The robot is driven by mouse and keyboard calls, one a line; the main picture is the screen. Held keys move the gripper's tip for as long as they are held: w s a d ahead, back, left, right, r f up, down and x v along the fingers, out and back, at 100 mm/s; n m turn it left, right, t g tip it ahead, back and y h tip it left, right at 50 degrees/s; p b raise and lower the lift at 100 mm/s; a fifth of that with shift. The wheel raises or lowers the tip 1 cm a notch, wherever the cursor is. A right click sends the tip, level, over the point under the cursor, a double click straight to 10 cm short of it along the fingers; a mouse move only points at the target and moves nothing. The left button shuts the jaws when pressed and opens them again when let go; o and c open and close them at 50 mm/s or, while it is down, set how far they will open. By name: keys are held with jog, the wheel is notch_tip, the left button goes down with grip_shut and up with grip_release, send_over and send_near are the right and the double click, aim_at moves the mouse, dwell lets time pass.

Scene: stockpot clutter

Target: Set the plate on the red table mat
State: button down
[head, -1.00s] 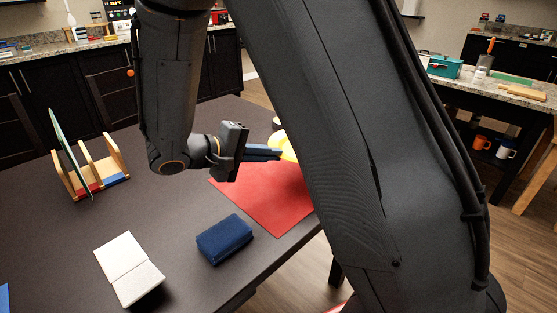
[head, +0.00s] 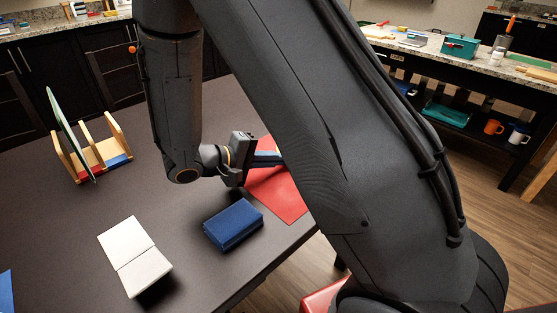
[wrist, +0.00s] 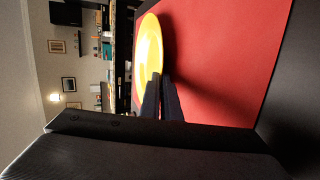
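The yellow plate (wrist: 148,48) shows in the wrist view at the fingertips, over the red table mat (wrist: 225,60), with a dark shadow beside it on the mat. My gripper (wrist: 160,80) is shut on the plate's near rim, its two dark fingers close together. The plate looks nearly level and apart from the mat, though the exact gap is hard to tell. In the head view, my gripper (head: 280,158) reaches over the red mat (head: 275,195). My arm hides the plate there and covers the mat's right part.
A wooden rack (head: 112,150) with a green disc-like item (head: 66,130) stands at the left. The table's front edge is near the mat.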

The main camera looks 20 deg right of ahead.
jog(key=shift+f, duration=0.2)
jog(key=c, duration=2.3)
grip_release()
jog(key=shift+a+r, duration=0.1)
